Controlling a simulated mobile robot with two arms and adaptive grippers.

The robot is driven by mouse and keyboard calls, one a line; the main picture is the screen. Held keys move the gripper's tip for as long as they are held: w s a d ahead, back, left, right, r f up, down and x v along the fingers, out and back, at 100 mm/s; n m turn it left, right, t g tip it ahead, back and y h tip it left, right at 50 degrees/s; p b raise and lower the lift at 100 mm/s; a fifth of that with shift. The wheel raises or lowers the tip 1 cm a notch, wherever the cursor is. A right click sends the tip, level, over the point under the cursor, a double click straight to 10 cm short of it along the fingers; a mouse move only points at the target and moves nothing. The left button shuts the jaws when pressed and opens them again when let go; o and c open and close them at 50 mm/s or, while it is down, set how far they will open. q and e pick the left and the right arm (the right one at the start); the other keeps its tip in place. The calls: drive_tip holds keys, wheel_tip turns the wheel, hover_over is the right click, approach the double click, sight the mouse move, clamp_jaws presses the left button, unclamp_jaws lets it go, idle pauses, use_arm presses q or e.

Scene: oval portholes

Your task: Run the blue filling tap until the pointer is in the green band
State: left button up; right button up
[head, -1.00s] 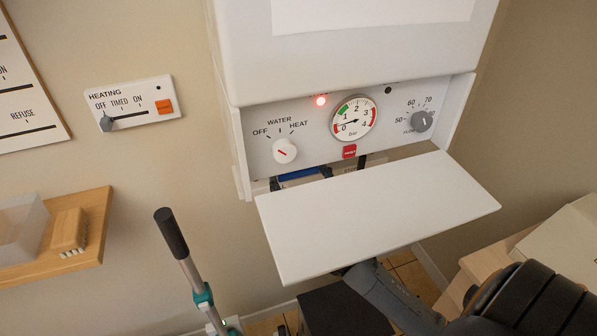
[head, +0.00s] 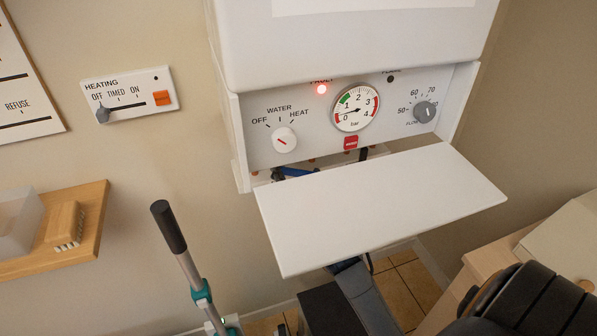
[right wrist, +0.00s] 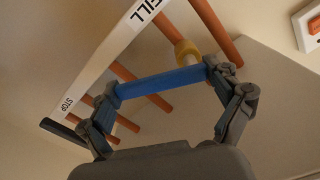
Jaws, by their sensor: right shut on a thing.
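The blue filling tap handle (head: 297,171) shows in part under the white boiler panel, behind the lowered flap. In the right wrist view the blue bar (right wrist: 160,88) lies between the two fingers of my right gripper (right wrist: 163,82), which is shut on it. In the head view my right gripper (head: 279,175) is mostly hidden by the flap. The pressure gauge (head: 356,107) has a green band near 1. Its pointer points left, below the green band, close to the red sector by 0. My left gripper is not in view.
The white flap (head: 380,205) juts out over my right arm. A strip labelled FILL and STOP (right wrist: 110,55) and copper pipes (right wrist: 150,95) are close to the gripper. A red lamp (head: 321,89) glows. A black-handled pole (head: 170,228) stands left; a wooden shelf (head: 90,230) is on the wall.

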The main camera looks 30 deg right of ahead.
idle(0.3)
drive_tip(key=o, duration=1.4)
drive_tip(key=v, duration=1.2)
